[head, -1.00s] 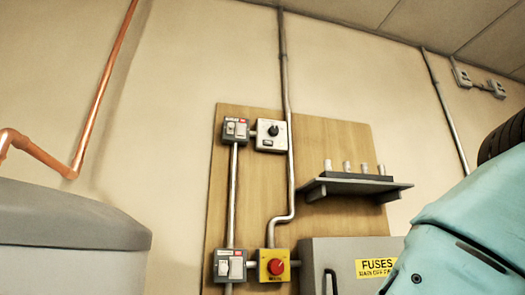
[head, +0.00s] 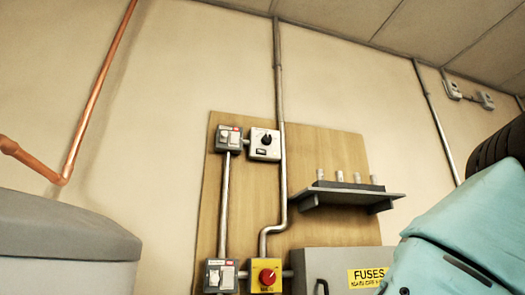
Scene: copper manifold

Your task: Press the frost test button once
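No label reading frost test is legible, so I cannot tell for sure which control is the frost test button. A white control box (head: 264,144) with a black dial and a small dark rectangle below it is high on the wooden board. A grey switch box (head: 228,139) with pale rockers is just left of it. Lower down are a yellow box with a red round knob (head: 267,276) and another grey switch box (head: 220,276). My gripper is out of view; a teal link of my arm fills the lower right.
The wooden board (head: 310,150) carries a small shelf (head: 350,194) with several pale cylinders. A grey fuse cabinet (head: 325,265) is below. A metal conduit (head: 279,90) runs up the wall. A grey tank-like casing (head: 60,235) and copper pipe (head: 95,100) are left.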

